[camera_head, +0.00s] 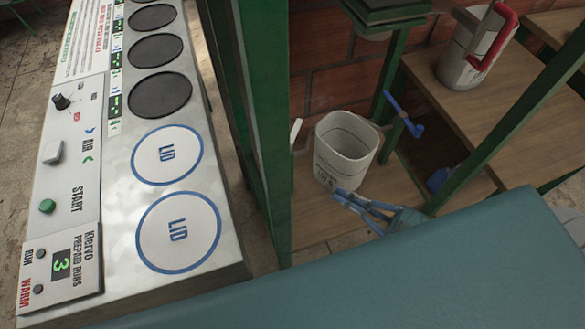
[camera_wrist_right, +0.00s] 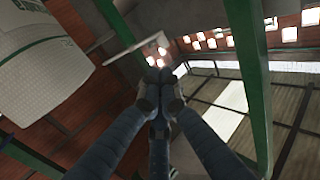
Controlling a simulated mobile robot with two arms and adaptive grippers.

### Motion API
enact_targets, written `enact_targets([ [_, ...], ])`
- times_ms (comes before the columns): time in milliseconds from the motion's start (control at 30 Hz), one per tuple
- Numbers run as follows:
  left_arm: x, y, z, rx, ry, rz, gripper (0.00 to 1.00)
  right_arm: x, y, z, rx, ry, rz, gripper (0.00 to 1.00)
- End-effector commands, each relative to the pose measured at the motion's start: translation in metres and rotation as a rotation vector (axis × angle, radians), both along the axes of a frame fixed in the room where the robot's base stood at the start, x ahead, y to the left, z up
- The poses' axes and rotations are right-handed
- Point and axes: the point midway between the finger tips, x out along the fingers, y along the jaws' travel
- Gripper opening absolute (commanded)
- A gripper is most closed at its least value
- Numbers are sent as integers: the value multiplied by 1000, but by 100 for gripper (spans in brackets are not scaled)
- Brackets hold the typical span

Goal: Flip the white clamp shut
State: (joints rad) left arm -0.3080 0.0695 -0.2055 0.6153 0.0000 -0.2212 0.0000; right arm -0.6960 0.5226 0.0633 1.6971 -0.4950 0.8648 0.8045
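A small white piece (camera_head: 296,132), which looks like the white clamp, sticks up beside the green post, left of a white bucket (camera_head: 333,174). A pale bar (camera_wrist_right: 133,46) beyond my fingertips in the right wrist view may be the same clamp; I cannot tell its exact position. My right gripper (camera_head: 340,194) is at the bucket's lower front in the head view, apart from the white piece. In the right wrist view, its blue fingers (camera_wrist_right: 160,88) meet at the tips with nothing visible between them. My left gripper is not in view.
A control panel with a green START button (camera_head: 47,206) and round lids (camera_head: 178,231) lies at left. Green posts (camera_head: 262,130) stand between it and the bucket. A white container with a red handle (camera_head: 478,50) stands on a wooden shelf (camera_head: 425,105). A blue lever (camera_head: 403,115) is right of the bucket.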

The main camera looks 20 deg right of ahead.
Motion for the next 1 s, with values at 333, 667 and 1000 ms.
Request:
enact_targets([
  [333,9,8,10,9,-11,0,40,37,31,4,5,-5,-1,0],
  [667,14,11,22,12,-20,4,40,87,75,3,6,0,-2,0],
  [1000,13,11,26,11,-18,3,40,106,92,1,3,1,-1,0],
])
